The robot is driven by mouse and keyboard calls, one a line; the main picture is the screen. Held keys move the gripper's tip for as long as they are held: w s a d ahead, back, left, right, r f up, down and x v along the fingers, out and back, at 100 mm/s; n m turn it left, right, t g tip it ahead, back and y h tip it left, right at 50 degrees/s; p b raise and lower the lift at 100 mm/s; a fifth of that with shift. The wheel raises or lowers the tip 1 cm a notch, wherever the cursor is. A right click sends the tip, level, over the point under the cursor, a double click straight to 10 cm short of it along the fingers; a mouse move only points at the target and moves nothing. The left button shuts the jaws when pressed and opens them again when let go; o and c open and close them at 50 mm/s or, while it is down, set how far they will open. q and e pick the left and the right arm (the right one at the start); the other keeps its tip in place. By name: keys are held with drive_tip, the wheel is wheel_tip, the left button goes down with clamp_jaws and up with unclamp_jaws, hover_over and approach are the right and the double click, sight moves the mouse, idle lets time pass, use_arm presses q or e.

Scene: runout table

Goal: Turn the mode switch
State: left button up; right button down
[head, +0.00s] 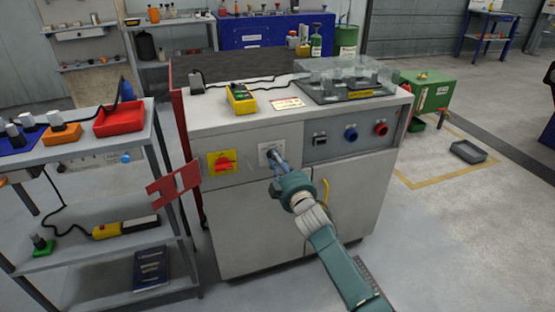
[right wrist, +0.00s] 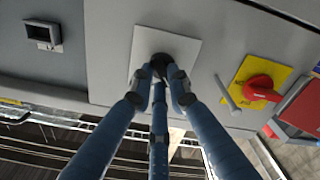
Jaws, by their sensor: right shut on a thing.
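The mode switch (head: 264,148) is a pale square plate with a dark knob on the front of the grey cabinet. The right wrist view shows its plate (right wrist: 187,47) and part of the dark knob (right wrist: 160,60). My right gripper (head: 275,159) reaches up to it from the front. In the right wrist view the blue fingers of the right gripper (right wrist: 163,74) are closed around the knob. The fingertips hide much of the knob, so its pointer direction cannot be told. My left gripper is not in view.
A red rotary switch on a yellow plate (head: 213,169) sits left of the mode switch. A small black switch (head: 319,139), a blue knob (head: 350,133) and a red knob (head: 381,128) are to the right. A shelf (head: 150,140) stands left of the cabinet.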

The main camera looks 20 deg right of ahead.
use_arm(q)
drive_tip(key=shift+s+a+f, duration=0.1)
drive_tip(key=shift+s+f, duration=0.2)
use_arm(e)
drive_tip(key=shift+f+n, duration=0.1)
drive_tip(key=shift+n, duration=0.3)
drive_tip(key=c, duration=1.7)
unclamp_jaws()
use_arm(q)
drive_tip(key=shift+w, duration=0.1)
use_arm(e)
drive_tip(key=shift+o, duration=0.2)
drive_tip(key=s, duration=1.2)
drive_tip(key=shift+d, duration=0.2)
